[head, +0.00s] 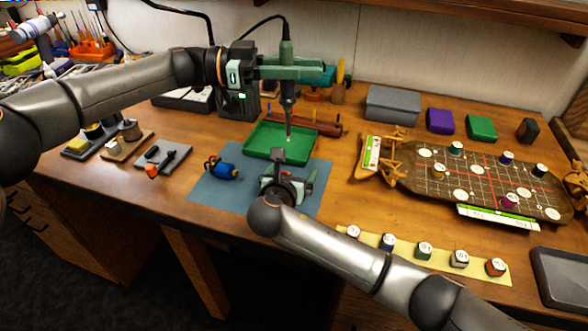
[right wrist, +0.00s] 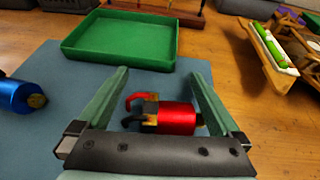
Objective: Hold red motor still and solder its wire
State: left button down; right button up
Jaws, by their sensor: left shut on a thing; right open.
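The red motor (right wrist: 178,118) lies on the blue mat (head: 215,197), with a red lead and a black lead at its left end in the right wrist view. My right gripper (right wrist: 160,88) is open, with a finger on each side of the motor and gaps visible. In the head view, my right gripper (head: 287,176) mostly hides the motor. My left gripper (head: 288,72) is shut on the soldering iron (head: 287,96). The iron hangs tip down over the green tray (head: 262,148) as seen from the head, with its cable rising from the top. Its tip's exact height is unclear.
A blue motor (head: 222,169) lies left on the mat. A wooden board (head: 410,165) with a grid and small pots stands right. Several jars stand on a yellow strip (head: 407,251) at the front right. A grey tray with tools (head: 164,155) lies left.

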jog(key=shift+w+d+f, duration=0.1)
jog(key=shift+w+f, duration=0.05)
jog(key=shift+w, duration=0.15)
jog(key=shift+c, duration=0.2)
